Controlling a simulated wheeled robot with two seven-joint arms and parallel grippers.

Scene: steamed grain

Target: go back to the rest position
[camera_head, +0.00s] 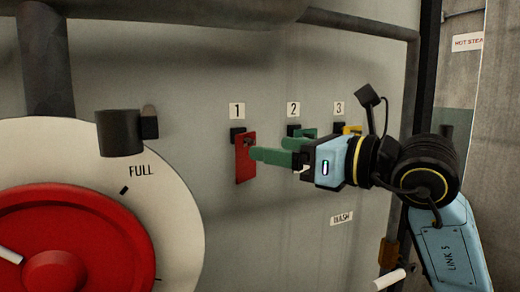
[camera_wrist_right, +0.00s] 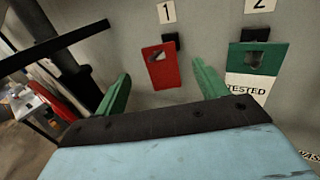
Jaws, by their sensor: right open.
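My right gripper (camera_head: 258,153) reaches in from the right towards the panel, its green fingers in front of the tags. In the right wrist view its fingers (camera_wrist_right: 162,72) are spread apart with nothing held between them. A red tag (camera_head: 244,168) hangs on the black hook under label 1; in the wrist view the red tag (camera_wrist_right: 162,68) appears between the fingers, beyond them. Whether a finger touches it I cannot tell. My left gripper is not in view.
A green tag (camera_wrist_right: 256,57) with a white "TESTED" part hangs under label 2. A yellow tag (camera_head: 352,130) under label 3 is partly hidden by my arm. A red wheel (camera_head: 75,225) on a cream dial is at left, below a dark cylinder (camera_head: 119,132). A white-ended lever (camera_head: 389,279) is lower right.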

